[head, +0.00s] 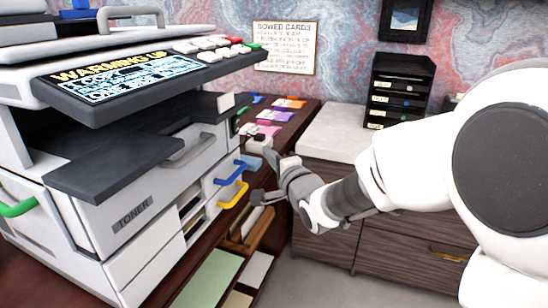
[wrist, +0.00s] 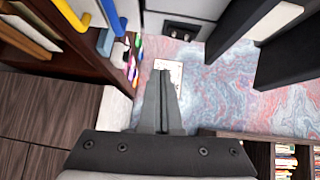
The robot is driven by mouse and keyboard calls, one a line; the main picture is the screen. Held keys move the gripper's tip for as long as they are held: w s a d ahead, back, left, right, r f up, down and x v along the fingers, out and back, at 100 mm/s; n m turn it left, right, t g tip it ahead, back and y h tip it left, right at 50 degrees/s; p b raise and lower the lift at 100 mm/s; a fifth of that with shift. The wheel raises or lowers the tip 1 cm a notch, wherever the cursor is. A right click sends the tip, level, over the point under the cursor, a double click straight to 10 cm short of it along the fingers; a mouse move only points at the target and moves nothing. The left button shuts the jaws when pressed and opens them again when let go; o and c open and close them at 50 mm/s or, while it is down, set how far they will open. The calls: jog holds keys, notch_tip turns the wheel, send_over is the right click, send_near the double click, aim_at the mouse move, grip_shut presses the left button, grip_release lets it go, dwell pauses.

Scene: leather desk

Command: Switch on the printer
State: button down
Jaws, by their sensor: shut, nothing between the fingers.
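The printer (head: 150,185) is a large white and grey machine at the left of the head view. Its tilted screen (head: 120,79) is lit and reads "WARMING UP". My gripper (head: 268,157) is beside the printer's right end, near the blue and yellow handles. In the wrist view my gripper (wrist: 164,78) has its fingers together, with nothing between them. Ahead of it there, a pale surface carries a small dark recessed panel (wrist: 186,30); I cannot tell whether it is a switch. The fingers appear apart from that panel.
A blue handle (head: 231,173) and a yellow handle (head: 234,195) stick out near my gripper. Colored cards (head: 270,129) lie on the dark desk behind. A black tray rack (head: 400,88) stands on the cabinet at the back. Open floor (head: 325,285) shows below my arm.

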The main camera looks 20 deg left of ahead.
jog(key=shift+v, duration=1.05)
jog(key=shift+f, duration=0.1)
jog(key=s+d+r+n+g+h, duration=0.1)
jog(key=s+d+n+h, duration=0.2)
jog(key=d, duration=0.8)
jog(key=s+d+n+g+h, duration=0.1)
jog(key=s+d+h, duration=0.4)
jog(key=d, duration=0.7)
jog(key=s+d+f+n+g+h, duration=0.25)
jog(key=s+d, duration=0.25)
jog(key=s, duration=0.4)
jog(key=s+d+f+n+g+h, duration=0.1)
jog(key=s+d+n+g, duration=0.25)
jog(key=s, duration=0.55)
notch_tip(320, 180, up, 21)
jog(key=p, duration=2.1)
jog(key=shift+s+d+r+m+p, duration=0.15)
jog(key=shift+s+d+m+p, duration=0.15)
jog(key=shift+d, duration=0.15)
